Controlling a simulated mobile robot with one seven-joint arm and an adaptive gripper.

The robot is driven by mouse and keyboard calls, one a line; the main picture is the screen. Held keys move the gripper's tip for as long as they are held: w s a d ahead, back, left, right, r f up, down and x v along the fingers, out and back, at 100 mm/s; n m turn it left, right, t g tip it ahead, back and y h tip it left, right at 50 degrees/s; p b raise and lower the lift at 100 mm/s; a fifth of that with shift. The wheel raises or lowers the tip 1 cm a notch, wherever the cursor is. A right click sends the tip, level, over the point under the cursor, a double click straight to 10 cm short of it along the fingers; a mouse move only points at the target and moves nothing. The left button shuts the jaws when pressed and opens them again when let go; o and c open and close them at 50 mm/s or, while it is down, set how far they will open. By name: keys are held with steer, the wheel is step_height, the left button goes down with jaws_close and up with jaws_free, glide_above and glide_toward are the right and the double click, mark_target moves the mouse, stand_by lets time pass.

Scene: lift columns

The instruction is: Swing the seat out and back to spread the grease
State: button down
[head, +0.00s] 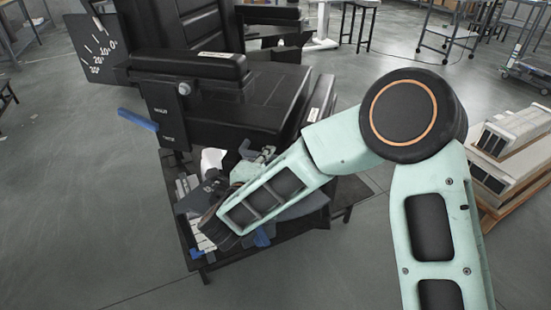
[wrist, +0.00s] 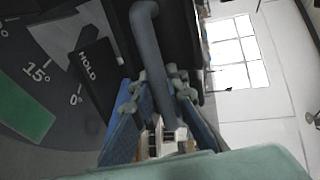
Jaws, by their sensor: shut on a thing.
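The black seat (head: 262,95) stands in the middle of the head view, with a black armrest (head: 190,66) along its near side. In the wrist view my gripper (wrist: 165,95) is closed around a grey bent bar (wrist: 150,45), with blue-padded fingers on both sides of it. A dark dial (wrist: 35,75) marked 15° and 0°, with a green band, lies left of the bar. A black block (wrist: 93,75) lettered HOLD covers part of it. In the head view my arm reaches low beside the seat, and its forearm hides most of the grip.
A low dark stand (head: 205,262) with loose items is under the seat. A blue lever (head: 138,120) sticks out left, below an angle plate (head: 97,48). White units on a pallet (head: 505,150) stand at right.

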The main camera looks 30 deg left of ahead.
steer(key=shift+s+a+f, duration=0.1)
steer(key=shift+s+a, duration=0.1)
stand_by(0.3)
steer(key=c, duration=1.9)
jaws_free()
steer(key=shift+w, duration=0.1)
steer(key=v, duration=1.2)
